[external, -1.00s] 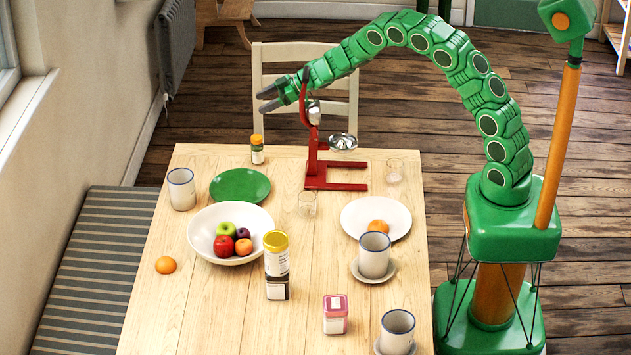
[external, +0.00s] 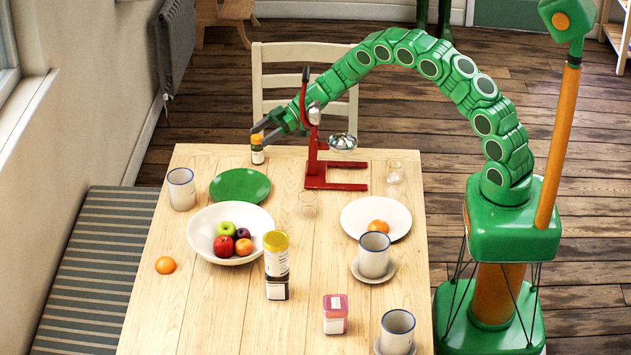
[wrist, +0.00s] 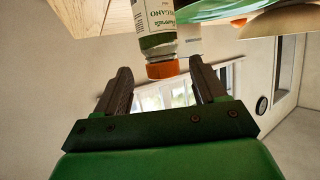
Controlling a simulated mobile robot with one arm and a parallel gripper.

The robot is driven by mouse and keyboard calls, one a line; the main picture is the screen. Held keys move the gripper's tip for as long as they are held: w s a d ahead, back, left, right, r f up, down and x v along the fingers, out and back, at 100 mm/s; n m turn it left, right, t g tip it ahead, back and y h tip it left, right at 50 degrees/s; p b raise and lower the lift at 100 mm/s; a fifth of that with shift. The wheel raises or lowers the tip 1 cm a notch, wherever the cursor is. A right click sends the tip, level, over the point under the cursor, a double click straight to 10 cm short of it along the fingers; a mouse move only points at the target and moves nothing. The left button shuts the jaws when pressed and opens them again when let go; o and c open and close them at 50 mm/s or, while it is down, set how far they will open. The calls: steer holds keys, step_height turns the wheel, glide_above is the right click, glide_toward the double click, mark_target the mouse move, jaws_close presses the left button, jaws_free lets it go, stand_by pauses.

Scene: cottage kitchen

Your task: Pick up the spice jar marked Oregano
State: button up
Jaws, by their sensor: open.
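The oregano jar (external: 257,150), small with an orange cap and a white label, stands upright near the far edge of the table (external: 210,302). In the wrist view the jar (wrist: 158,38) appears upside down, and "OREGANO" is readable on its label. My gripper (external: 260,133) is open, its fingers at the jar's upper part in the external view. In the wrist view my gripper (wrist: 160,80) has its two dark fingers apart, with the orange cap just beyond and between the tips. I cannot tell whether a finger touches the jar.
A red stand (external: 318,160) with metal cups stands right of the jar, close under my arm. A green plate (external: 240,186) lies in front of the jar. A mug (external: 181,189), a fruit bowl (external: 202,238) and other jars (external: 276,262) stand nearer the camera.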

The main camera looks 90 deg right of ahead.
mark_target(253, 143)
steer(key=x, duration=0.4)
steer(key=shift+s+a+f, duration=0.1)
steer(key=shift+s+f, duration=0.15)
steer(key=shift+s, duration=0.05)
steer(key=shift+w+a+f, duration=0.1)
steer(key=shift+w+a, duration=0.15)
steer(key=shift+w, duration=0.25)
steer(key=c, duration=1.1)
